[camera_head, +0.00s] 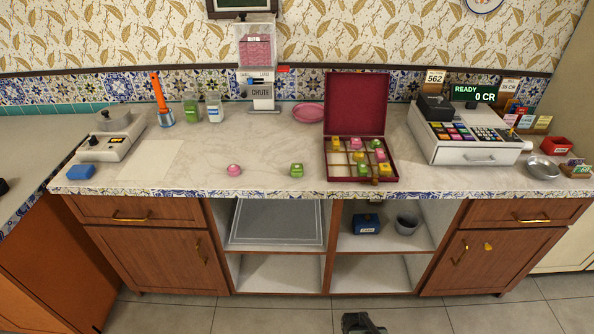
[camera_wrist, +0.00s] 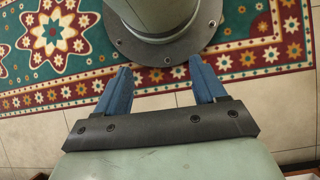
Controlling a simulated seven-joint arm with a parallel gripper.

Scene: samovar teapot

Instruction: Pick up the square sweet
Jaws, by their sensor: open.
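A green, square-looking sweet (camera_head: 296,170) sits on the counter near its front edge, left of the open red box. A pink, rounded sweet (camera_head: 233,170) sits to its left, apart from it. The open box (camera_head: 357,103) holds several yellow, pink and green sweets in a divided tray. My gripper (camera_wrist: 160,72) is open and empty in the wrist view, its two blue fingers wide apart over the floor near my own base. No sweet shows in the wrist view. A dark part at the bottom edge of the head view may be mine; I cannot tell.
A cash register (camera_head: 470,138) stands right of the box, with a metal bowl (camera_head: 543,168) beyond it. A chute dispenser (camera_head: 262,92), bottles (camera_head: 213,107) and a pink plate (camera_head: 308,113) stand at the back. A blue block (camera_head: 81,172) lies far left. Counter around the two loose sweets is clear.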

